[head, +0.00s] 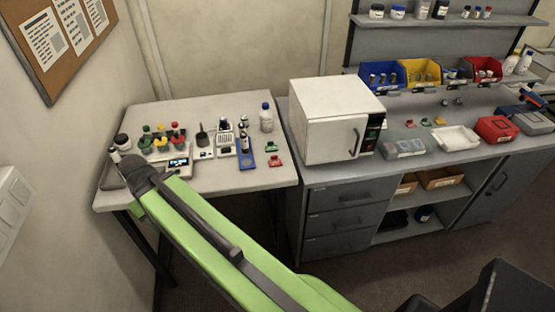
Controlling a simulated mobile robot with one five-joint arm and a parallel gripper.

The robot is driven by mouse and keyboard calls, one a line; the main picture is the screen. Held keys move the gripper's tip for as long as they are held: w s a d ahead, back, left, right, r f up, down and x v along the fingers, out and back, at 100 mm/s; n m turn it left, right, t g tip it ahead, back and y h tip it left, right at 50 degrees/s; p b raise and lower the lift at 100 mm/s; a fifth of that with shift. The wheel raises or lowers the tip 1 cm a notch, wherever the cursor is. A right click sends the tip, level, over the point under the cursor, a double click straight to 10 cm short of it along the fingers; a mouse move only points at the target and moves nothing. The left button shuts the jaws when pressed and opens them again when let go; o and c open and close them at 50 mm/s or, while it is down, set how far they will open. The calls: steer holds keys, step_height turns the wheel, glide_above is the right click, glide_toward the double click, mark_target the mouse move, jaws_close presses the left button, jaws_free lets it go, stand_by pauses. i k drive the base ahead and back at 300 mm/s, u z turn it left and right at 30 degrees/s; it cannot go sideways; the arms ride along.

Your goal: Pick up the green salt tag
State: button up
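A small green piece (271,147) lies near the right edge of the left table, just behind a similar red piece (275,160). It may be the green salt tag, but it is too small to read. Another small green piece (439,121) lies on the right bench beside a yellow one and a red one. My arm stretches across the view to the left end of the left table. My gripper (116,155) is there, far left of the green pieces and touching neither. Its fingers are too small and partly hidden, so I cannot tell their opening.
The left table (235,182) has bare room along its front right. Near my gripper stand a dark jar (122,141), several colored-topped items and a device with a lit screen (179,162). A blue rack (245,153) and white bottle (266,118) stand near the green piece. A white oven (328,120) stands to the right.

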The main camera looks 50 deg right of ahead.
mark_target(271, 147)
steer(key=z, duration=0.2)
steer(key=i, duration=0.85)
steer(key=u, duration=0.1)
